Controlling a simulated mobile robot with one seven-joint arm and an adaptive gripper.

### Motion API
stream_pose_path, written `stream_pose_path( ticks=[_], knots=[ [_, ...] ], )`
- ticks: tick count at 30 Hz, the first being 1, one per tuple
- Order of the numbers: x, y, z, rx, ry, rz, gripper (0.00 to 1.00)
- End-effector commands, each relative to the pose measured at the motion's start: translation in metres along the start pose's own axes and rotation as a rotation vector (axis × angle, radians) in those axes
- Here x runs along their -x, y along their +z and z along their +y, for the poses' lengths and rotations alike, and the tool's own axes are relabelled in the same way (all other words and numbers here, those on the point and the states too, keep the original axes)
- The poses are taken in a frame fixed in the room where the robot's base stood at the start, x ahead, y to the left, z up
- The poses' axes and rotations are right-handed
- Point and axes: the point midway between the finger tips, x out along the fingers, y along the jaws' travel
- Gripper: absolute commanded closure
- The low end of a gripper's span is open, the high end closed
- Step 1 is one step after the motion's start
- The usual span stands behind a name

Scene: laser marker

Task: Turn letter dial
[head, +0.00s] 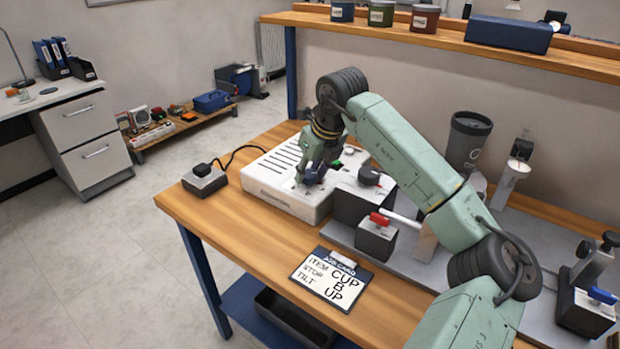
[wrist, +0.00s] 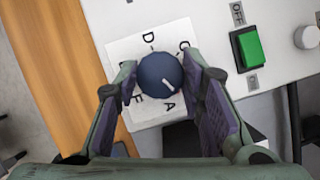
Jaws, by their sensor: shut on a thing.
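In the wrist view, a round dark blue dial (wrist: 160,74) with a pale pointer line sits on a white plate (wrist: 122,52) printed with letters. D, C, A and what looks like E show around it. The pointer line lies toward the lower right, near the A. My gripper (wrist: 160,84) is shut on the dial, one finger on each side. In the head view my gripper (head: 312,174) is at the white control box (head: 272,192), and its fingers mostly hide the dial. A job card (head: 331,278) on the bench reads ITEM CUP, STOP B, TILT UP.
A green switch (wrist: 247,48) marked OFF is right of the dial, with a pale knob (wrist: 307,37) farther right. A dark block with a black knob (head: 369,176) and a red-handled block (head: 377,236) stand right of the box. A small black-topped box (head: 204,180) is at its left.

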Motion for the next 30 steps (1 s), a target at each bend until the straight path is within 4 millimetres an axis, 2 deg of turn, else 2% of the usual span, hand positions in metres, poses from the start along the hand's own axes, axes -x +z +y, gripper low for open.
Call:
stream_pose_path(
  ticks=[15,30],
  knots=[
    [0.0008,0.0011,-0.0025,0.391,0.163,0.000,0.92],
    [0.0002,0.0015,-0.0026,0.530,0.218,0.000,0.92]
  ],
)
